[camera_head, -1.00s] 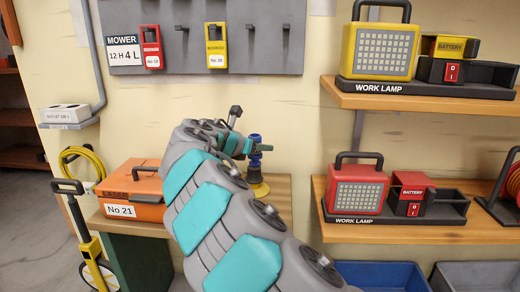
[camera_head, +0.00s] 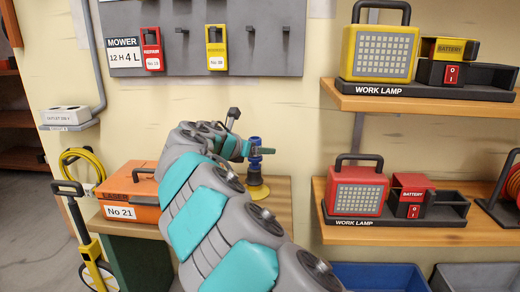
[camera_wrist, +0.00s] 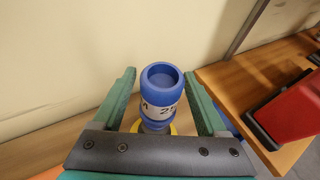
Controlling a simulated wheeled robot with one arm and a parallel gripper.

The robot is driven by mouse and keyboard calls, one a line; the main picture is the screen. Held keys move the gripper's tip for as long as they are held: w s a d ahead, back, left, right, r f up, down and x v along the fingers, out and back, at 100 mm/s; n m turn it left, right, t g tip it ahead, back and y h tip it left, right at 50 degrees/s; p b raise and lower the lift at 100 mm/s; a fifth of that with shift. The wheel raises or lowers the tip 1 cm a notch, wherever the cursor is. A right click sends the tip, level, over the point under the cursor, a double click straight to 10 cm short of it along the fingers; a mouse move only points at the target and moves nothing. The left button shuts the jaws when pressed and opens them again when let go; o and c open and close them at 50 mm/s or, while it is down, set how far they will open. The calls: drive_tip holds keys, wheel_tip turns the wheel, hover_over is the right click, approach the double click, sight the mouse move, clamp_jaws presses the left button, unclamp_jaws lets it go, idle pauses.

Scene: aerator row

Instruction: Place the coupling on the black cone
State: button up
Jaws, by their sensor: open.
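The coupling (camera_wrist: 162,82) is a blue cylinder with a white printed label and an open round top. It stands upright in the wrist view, and its blue body shows in the head view (camera_head: 254,171) above a round yellow base (camera_head: 257,191). The yellow base also shows under it in the wrist view (camera_wrist: 173,129). My gripper (camera_wrist: 160,74) is open, with one green finger on each side of the coupling and a visible gap at both sides.
The base stands on a wooden shelf (camera_head: 281,212) against the wall. An orange case (camera_head: 133,193) is to its left. A red work lamp (camera_head: 358,190) stands on a separate shelf to the right. A pegboard (camera_head: 285,40) hangs above.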

drive_tip(key=p+v, duration=0.1)
drive_tip(key=v, duration=1)
